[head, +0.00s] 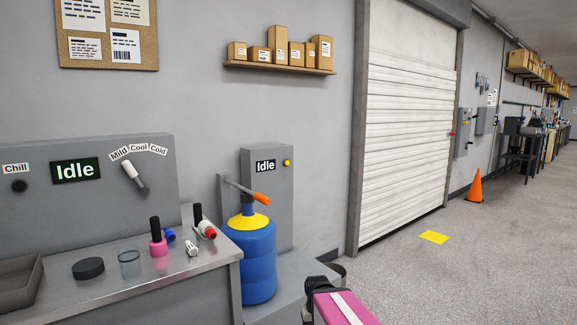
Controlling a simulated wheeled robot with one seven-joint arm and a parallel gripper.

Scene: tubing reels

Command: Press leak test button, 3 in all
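No button labelled as a leak test button can be read. A yellow button (287,162) sits on an upright grey panel (277,205), right of a small dark display (265,166) that reads "Idle". In front of that panel stands a blue ribbed reel or tank (258,262) with a yellow cone-shaped top (246,222) and an orange-handled lever (261,197) above it. A black round button or knob (19,186) is under a "Chill" label on the left panel.
A steel-topped counter (150,277) at left holds a black puck (88,268), a clear cup (129,264), a pink bottle (158,246), other small fittings and a grey tray (20,284). An orange cone (475,188) stands at right.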

